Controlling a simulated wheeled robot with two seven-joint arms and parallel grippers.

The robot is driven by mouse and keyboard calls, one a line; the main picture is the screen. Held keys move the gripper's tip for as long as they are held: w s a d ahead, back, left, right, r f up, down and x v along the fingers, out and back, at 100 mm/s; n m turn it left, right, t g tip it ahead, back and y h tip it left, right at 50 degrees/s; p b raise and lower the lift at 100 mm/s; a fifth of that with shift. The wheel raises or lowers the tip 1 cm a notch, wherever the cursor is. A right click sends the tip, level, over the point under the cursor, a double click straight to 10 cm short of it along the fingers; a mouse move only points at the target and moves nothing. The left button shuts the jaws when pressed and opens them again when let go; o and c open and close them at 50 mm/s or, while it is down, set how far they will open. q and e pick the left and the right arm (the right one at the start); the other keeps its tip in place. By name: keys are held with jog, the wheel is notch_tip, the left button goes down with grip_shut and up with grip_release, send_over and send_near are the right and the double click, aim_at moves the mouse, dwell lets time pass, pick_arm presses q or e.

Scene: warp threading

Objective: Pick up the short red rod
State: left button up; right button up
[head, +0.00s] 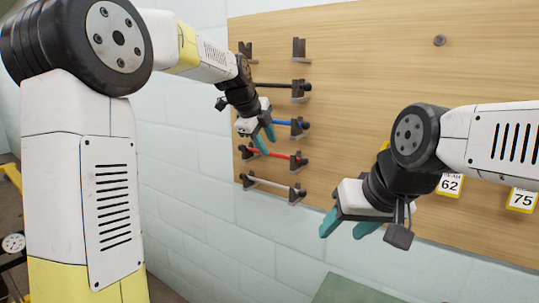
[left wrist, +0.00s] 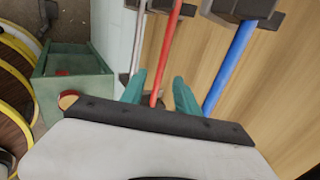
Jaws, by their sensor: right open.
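The short red rod (head: 281,156) rests across a pair of dark brackets on the wooden wall board, between the blue and the white rod. In the left wrist view the red rod (left wrist: 167,52) runs down to between my two teal fingertips. My left gripper (head: 263,142) is in front of the board at the red rod, its fingers (left wrist: 158,92) apart on either side of the rod. Whether they touch it cannot be told. My right gripper (head: 349,227) is open and empty in front of the lower board, to the right of the rods.
A blue rod (head: 284,122) and a black rod (head: 272,85) hang above, and a white rod (head: 268,183) below. An empty bracket pair (head: 299,48) is at the top. Yellow number tags (head: 449,186) are at right. A green box (left wrist: 75,78) and spools (left wrist: 14,70) show at left.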

pick_arm(q)
jog(key=x, duration=0.4)
grip_shut()
jog(key=shift+r, duration=0.1)
